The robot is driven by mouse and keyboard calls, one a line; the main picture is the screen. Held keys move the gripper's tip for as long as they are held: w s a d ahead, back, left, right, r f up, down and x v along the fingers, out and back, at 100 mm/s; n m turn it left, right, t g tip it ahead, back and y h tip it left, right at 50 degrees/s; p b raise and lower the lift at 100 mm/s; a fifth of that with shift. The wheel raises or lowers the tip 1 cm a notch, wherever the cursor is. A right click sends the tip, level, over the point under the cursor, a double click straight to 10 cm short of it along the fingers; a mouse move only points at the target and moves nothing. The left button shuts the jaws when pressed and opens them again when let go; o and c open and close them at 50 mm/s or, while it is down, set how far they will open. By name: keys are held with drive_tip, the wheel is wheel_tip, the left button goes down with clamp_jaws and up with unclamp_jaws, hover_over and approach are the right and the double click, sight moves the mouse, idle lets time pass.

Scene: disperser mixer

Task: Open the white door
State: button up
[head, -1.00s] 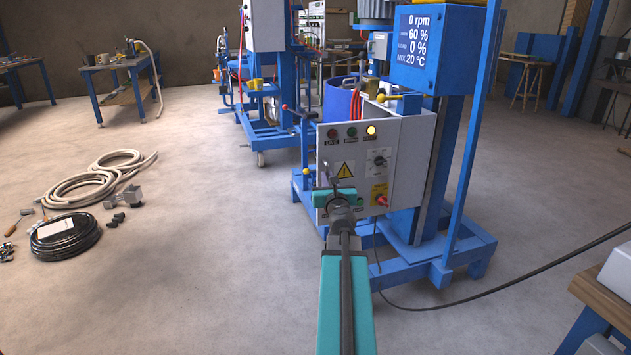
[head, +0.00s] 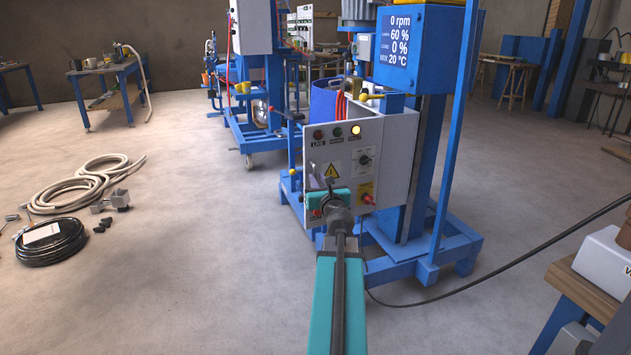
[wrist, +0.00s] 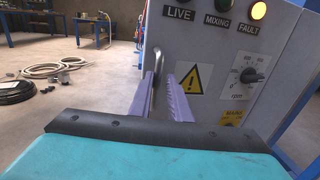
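The white door (head: 370,140) is the pale front panel of the mixer's control cabinet, with lamps, a yellow warning triangle and a knob; it also shows in the wrist view (wrist: 212,50). A grey bar handle (wrist: 158,62) stands near its left edge. My gripper (head: 325,182) is at this handle. In the wrist view the two lilac fingers of my gripper (wrist: 160,80) lie on either side of the bar. The left finger looks close against it; whether both fingers press on it I cannot tell. I see no clear gap between door and cabinet.
The blue mixer stand (head: 425,262) rises behind and right of the door. A black cable runs over the floor at right, near a bench (head: 575,285). Hoses (head: 88,180) and a black coil (head: 50,242) lie at left.

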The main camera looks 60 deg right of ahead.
drive_tip(key=o, duration=0.4)
drive_tip(key=shift+s+d+m+h, duration=0.3)
drive_tip(key=shift+s+d, duration=0.4)
drive_tip(key=shift+d, duration=0.05)
drive_tip(key=shift+c, duration=0.2)
drive_tip(key=shift+a, duration=0.2)
